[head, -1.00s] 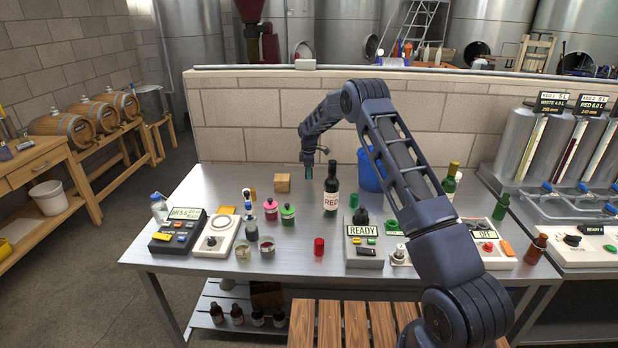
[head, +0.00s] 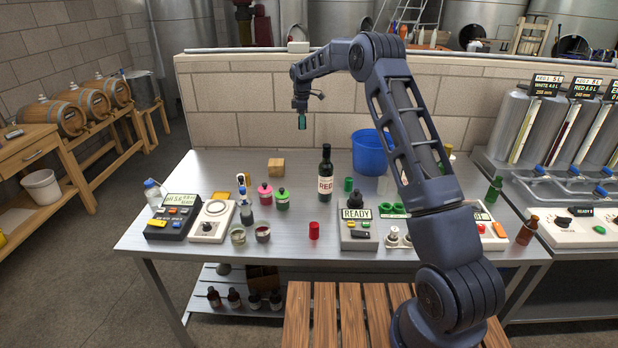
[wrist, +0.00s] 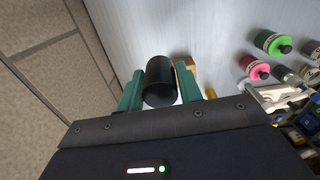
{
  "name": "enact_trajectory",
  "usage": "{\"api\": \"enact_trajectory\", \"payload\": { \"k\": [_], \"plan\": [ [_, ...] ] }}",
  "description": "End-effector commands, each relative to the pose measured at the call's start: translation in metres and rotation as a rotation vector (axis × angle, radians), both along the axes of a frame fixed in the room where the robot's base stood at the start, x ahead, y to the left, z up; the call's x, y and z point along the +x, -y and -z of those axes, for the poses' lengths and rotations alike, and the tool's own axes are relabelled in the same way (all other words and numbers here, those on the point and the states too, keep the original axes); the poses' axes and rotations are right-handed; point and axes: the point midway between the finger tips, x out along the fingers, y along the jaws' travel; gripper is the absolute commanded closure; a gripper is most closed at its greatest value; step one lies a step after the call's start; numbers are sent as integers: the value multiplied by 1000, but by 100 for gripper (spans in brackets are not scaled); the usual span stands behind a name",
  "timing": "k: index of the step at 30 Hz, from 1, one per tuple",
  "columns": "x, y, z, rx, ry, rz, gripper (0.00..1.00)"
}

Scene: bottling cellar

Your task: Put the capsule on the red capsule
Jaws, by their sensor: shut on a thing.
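My gripper (head: 302,121) is up in the air above the back of the steel table (head: 225,168). In the wrist view its teal fingers (wrist: 160,84) are shut on a black capsule (wrist: 160,80), a short dark cylinder. The fingers cover most of this capsule in the head view. The red capsule (head: 314,230) stands upright near the table's front edge, well below and in front of my gripper. A green capsule (head: 348,184) stands beside the dark wine bottle (head: 326,175) labelled RED.
The bottle stands between my gripper and the front right. A wooden block (head: 276,167), pink pot (head: 265,194), green pot (head: 282,199) and blue bucket (head: 369,152) are nearby. A READY device (head: 357,238) is right of the red capsule. Bare table surrounds the red capsule's left and back.

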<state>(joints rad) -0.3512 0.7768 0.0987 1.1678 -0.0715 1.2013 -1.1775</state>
Motion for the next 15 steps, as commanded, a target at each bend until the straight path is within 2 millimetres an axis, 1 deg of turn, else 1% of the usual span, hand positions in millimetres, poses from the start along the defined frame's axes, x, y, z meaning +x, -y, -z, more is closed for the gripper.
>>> {"api": "enact_trajectory", "payload": {
  "k": [1, 5, 11, 15],
  "plan": [
    [-9, -2, -7, 2, 1, -1, 70],
    [-38, -6, -20, 7, 0, 1, 70],
    [-94, -11, -39, 15, -4, 6, 70],
    [-135, -11, -49, 18, -7, 10, 70]
  ]
}}
